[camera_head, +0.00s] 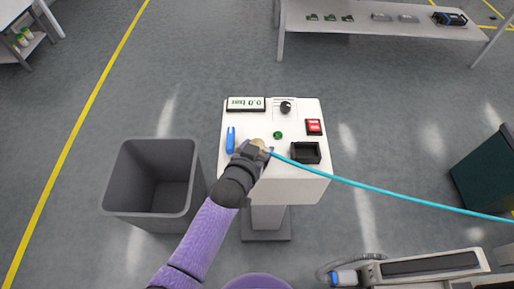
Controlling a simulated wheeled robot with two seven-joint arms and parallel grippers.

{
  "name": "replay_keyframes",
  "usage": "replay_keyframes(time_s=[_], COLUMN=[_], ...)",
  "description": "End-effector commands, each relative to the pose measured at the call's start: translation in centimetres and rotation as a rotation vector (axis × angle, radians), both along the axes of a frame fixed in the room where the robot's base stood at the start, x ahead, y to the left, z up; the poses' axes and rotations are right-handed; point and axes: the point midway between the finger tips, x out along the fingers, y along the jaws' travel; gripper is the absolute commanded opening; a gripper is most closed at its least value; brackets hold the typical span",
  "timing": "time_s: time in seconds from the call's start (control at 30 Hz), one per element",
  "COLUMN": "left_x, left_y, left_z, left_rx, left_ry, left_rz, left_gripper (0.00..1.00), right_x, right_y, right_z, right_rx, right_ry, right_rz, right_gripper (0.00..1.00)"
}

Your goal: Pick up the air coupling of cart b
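My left gripper (260,148) is over the white console, its arm coming in from the lower left. A small tan piece (258,143) shows at its fingertips, with the end of a cyan hose (390,189) beside it. Whether the fingers are shut on it is hard to see. The hose runs from there to the right edge of the view. At the bottom right, a blue coupling (344,277) on a grey hose lies beside a grey cart (425,266). No label on this cart can be read. My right gripper is not in view.
The white console (285,187) has a display (246,104), a knob (286,106), a red switch (314,127), a black tray (305,152) and a blue item (230,140). A grey bin (122,196) stands left. A table (360,22) is at the back; a dark green box (484,172) stands right.

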Motion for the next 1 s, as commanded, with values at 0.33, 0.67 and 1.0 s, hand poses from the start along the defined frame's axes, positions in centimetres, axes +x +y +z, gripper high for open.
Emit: replay_keyframes(time_s=[0.33,0.67,1.0], left_x=[0.0,0.0,0.0], left_y=[0.0,0.0,0.0], left_z=[0.0,0.0,6.7], left_rx=[0.000,0.000,0.000], left_ry=[0.000,0.000,-0.007], left_rz=[0.000,0.000,0.000], left_gripper=[0.00,0.00,0.00], right_x=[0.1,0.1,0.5], right_y=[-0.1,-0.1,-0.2], right_z=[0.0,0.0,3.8], right_rx=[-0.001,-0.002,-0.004], right_ry=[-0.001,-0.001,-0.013], right_rz=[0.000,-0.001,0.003], right_gripper=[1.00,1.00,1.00])
